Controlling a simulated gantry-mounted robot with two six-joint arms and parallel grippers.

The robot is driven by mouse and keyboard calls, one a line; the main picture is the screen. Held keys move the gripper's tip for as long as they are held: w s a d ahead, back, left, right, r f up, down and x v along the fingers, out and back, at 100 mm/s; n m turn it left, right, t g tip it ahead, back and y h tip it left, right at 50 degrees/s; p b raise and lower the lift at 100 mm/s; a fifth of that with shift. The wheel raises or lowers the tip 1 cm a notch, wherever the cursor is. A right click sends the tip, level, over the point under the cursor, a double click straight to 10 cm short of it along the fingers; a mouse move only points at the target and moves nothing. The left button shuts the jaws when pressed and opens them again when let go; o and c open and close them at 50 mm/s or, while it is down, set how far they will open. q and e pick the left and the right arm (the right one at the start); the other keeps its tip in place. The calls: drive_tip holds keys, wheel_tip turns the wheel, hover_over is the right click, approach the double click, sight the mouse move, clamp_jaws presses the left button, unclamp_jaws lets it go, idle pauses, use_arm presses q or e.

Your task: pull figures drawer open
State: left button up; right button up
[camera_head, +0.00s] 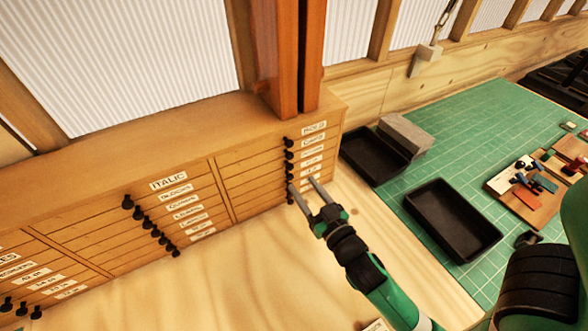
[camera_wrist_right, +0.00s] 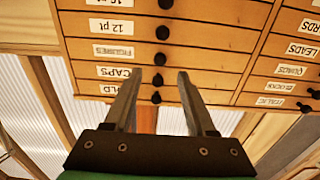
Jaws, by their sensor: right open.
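The figures drawer (camera_wrist_right: 113,51) is in the wooden cabinet, third from the top of its column, with a white label and a round black knob (camera_wrist_right: 161,58). It looks shut, flush with its neighbours. In the head view its label (camera_head: 312,151) is small and hard to read. My right gripper (camera_head: 302,184) is open and empty in front of this column of knobs. In the right wrist view, which is upside down, the open fingers (camera_wrist_right: 160,73) point at the knobs, with the caps knob (camera_wrist_right: 157,79) showing between them. My left gripper is not in view.
Other shut drawers with black knobs, such as italic (camera_head: 168,183), stand to the left. Black trays (camera_head: 453,219) and a wooden board with small coloured pieces (camera_head: 528,205) lie on the green mat (camera_head: 480,125) at right.

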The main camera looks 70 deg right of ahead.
sight(291, 169)
drive_tip(key=x, duration=0.6)
clamp_jaws()
idle(1.2)
